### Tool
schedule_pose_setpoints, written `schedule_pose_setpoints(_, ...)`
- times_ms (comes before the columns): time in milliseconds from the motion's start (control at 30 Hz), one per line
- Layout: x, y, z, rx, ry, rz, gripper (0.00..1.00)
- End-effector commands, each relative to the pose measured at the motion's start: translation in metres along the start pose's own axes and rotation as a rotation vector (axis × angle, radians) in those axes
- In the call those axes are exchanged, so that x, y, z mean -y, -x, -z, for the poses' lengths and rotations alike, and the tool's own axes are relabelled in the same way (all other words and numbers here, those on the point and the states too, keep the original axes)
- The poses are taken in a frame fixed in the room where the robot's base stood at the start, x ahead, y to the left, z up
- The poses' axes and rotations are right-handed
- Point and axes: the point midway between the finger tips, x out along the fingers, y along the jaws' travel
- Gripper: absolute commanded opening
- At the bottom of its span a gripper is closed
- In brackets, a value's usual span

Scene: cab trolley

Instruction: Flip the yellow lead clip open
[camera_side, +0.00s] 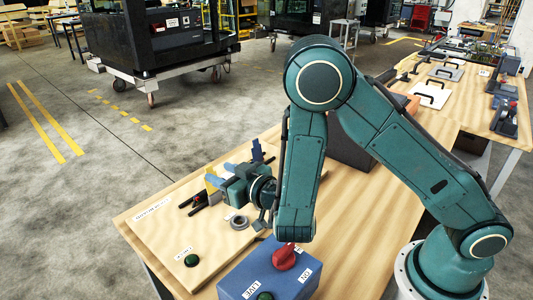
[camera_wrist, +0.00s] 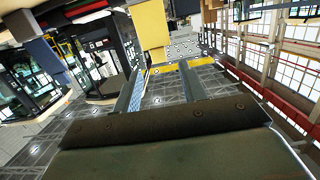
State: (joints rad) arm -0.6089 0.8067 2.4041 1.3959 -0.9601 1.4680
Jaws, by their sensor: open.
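The yellow lead clip (camera_side: 211,183) shows in the side view as a small yellow piece on the wooden board, partly hidden by my gripper. In the wrist view a yellow flat piece (camera_wrist: 150,25), apparently the clip, stands just beyond the fingertips, a little left of centre. My gripper (camera_side: 219,176) is low over the board, close to the clip. I cannot tell whether a finger touches the clip.
Black bars with red parts (camera_side: 194,203) lie beside my gripper. A blue upright piece (camera_side: 257,151) stands behind it. A grey tape ring (camera_side: 239,222), a green button (camera_side: 191,260) and a blue box with a red knob (camera_side: 265,275) are nearer the front.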

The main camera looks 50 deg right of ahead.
Motion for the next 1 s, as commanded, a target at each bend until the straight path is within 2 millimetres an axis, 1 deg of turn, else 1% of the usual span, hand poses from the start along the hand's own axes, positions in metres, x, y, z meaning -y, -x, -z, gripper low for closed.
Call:
schedule_pose_setpoints(600, 0.0, 0.007, 0.046, -0.002, -0.003, 0.0, 0.42)
schedule_pose_setpoints(833, 0.0, 0.009, 0.057, -0.001, -0.001, 0.0, 0.42)
schedule_pose_setpoints(1000, 0.0, 0.009, 0.059, 0.001, 0.001, 0.001, 0.42)
